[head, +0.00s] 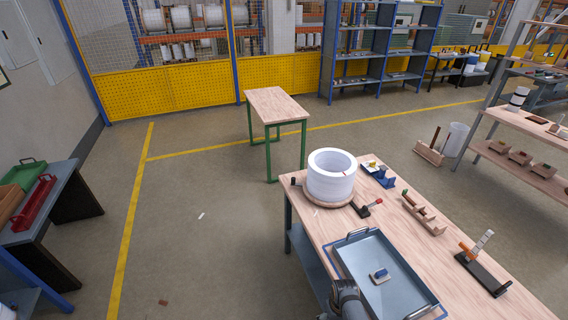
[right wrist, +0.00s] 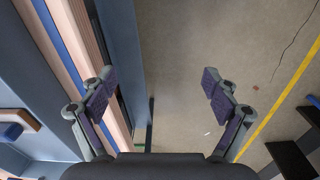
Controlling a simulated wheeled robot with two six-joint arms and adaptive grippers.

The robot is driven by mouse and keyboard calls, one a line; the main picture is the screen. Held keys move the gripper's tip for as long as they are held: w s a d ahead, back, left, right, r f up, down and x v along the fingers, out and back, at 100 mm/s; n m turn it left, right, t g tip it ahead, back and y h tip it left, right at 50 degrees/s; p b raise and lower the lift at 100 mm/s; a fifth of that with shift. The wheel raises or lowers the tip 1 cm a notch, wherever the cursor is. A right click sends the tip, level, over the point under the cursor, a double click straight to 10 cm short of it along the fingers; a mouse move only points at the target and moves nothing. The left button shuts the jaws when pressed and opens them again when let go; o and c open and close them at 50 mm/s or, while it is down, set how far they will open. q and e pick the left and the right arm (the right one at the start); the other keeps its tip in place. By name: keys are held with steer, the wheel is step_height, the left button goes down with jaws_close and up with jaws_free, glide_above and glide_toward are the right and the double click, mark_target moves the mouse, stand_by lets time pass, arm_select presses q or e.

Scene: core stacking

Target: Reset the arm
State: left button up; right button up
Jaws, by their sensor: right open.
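My right gripper (right wrist: 160,84) is open, with its two purple-padded fingers spread wide and nothing between them. In the right wrist view it hangs over the floor beside the table's edge. In the head view only a grey part of one of my arms shows at the bottom, by the near left corner of the metal tray (head: 384,258). The left gripper is not in view.
A small green-legged table (head: 275,103) stands beyond. The floor (head: 190,220) to the left is mostly clear.

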steer(key=s+d+f+m+b, duration=0.1)
steer(key=s+d+f+b, duration=0.15)
steer(key=s+f, duration=0.6)
steer(key=s+d+f+m+b, duration=0.1)
steer(key=s+d+f+b, duration=0.15)
steer(key=s+f, duration=0.65)
arm_select(q)
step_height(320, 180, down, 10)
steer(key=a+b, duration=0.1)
steer(key=b, duration=0.3)
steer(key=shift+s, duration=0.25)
arm_select(e)
steer(key=s+d+f, duration=0.2)
steer(key=s+f, duration=0.2)
steer(key=s, duration=0.4)
steer(key=s+d+f+t, duration=0.1)
steer(key=s+d+f, duration=0.2)
steer(key=s+f, duration=0.2)
steer(key=s, duration=0.3)
steer(key=shift+s+d+f+m+h, duration=0.15)
steer(key=shift+d+m+h, duration=0.1)
steer(key=shift+m+h, duration=0.15)
